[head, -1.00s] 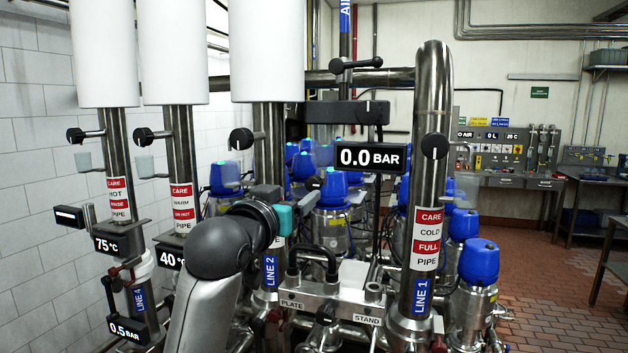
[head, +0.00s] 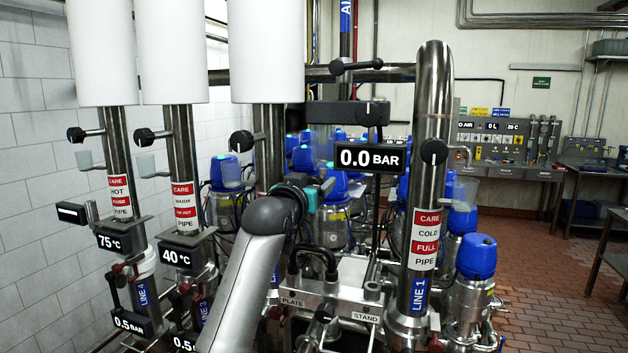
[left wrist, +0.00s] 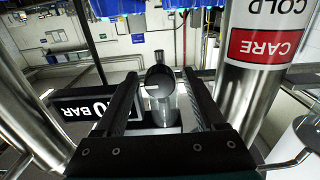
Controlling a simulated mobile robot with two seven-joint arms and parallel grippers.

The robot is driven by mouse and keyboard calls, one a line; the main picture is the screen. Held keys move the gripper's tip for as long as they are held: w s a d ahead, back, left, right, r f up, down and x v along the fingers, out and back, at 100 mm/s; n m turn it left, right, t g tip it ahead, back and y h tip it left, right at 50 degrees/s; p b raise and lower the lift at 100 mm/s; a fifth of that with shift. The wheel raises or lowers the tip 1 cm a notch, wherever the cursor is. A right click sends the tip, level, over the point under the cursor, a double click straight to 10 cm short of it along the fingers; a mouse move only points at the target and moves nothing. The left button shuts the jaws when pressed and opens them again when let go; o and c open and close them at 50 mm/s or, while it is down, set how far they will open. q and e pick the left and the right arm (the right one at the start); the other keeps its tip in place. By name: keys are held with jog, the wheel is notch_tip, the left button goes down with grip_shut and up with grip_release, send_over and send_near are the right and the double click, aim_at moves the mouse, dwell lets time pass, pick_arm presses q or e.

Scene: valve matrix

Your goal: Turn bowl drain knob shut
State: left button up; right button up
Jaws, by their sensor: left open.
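No label in view names the bowl drain knob, so I cannot tell for sure which knob it is. In the left wrist view a dark round knob-like face (left wrist: 158,82) with a pale mark sits on a short steel cylinder (left wrist: 166,112). It shows between the two dark fingers of my left gripper (left wrist: 163,88), which are apart with nothing gripped. In the head view my left gripper (head: 326,188) is behind my forearm, left of the thick LINE 1 pipe (head: 425,235) and below the 0.0 BAR display (head: 370,158). My right gripper is not in view.
Black knobs sit on the pipes, including one on LINE 1 (head: 434,151) and one on a left pipe (head: 241,142). The PLATE and STAND manifold (head: 330,300) is below my gripper. Blue-topped valves (head: 476,257) crowd behind and right. Open tiled floor lies at right.

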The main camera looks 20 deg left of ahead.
pick_arm(q)
jog(key=shift+w, duration=0.15)
grip_shut()
dwell(0.6)
